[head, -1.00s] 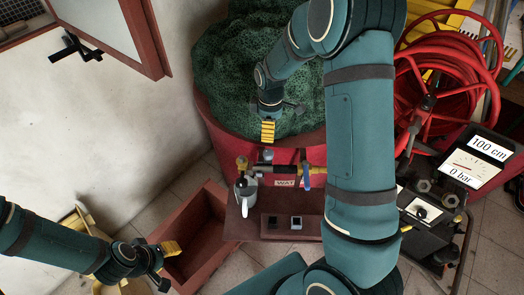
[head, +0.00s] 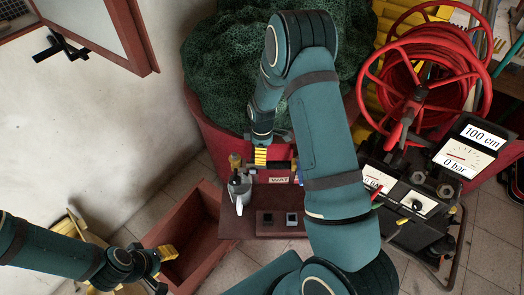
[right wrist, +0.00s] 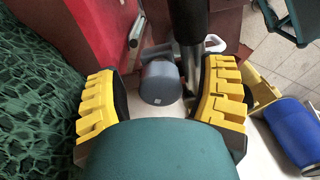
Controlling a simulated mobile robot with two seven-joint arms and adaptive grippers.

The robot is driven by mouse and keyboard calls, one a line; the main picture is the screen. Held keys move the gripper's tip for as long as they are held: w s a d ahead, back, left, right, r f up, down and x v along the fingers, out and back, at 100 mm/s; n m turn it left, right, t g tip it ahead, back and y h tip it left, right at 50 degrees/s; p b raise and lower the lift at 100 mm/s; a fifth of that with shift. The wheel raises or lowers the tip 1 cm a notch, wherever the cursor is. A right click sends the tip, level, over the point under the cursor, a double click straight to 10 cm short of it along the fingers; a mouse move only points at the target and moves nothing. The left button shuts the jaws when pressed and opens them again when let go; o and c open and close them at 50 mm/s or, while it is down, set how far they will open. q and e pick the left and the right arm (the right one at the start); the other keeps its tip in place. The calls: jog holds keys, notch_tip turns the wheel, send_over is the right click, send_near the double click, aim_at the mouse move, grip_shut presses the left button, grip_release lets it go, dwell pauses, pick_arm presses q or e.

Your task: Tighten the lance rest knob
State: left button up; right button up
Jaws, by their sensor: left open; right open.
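My right gripper (head: 264,152) hangs over the small red stand, just above the fittings beside the white jug. In the right wrist view it is open (right wrist: 165,78), with ridged yellow fingers on both sides. Between them is a grey round knob (right wrist: 160,84) with a small pale mark, probably the lance rest knob. The fingers appear apart from it. A dark rod (right wrist: 190,40), perhaps the lance, runs beside it. In the head view the gripper hides the knob. My left gripper (head: 165,268) is open and empty at the lower left, beside the red-brown crate.
The crate (head: 180,282) stands left of the stand (head: 234,228), which holds the white jug (head: 240,190). A red tub (head: 205,120) with green netting stands behind. A red hose reel (head: 385,140) and gauge panel (head: 470,152) are right. A blue cylinder (right wrist: 298,128) lies right in the wrist view.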

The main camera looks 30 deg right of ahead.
jog(key=c, duration=1.2)
jog(key=shift+m, duration=0.4)
jog(key=m, duration=0.3)
jog(key=shift+m+b, duration=0.35)
jog(key=shift+m, duration=0.05)
jog(key=m, duration=0.4)
jog(key=shift+m, duration=0.3)
jog(key=m, duration=0.4)
jog(key=shift+a+m+p, duration=0.15)
jog(key=shift+m+p, duration=0.3)
jog(key=shift+m, duration=2.25)
grip_shut()
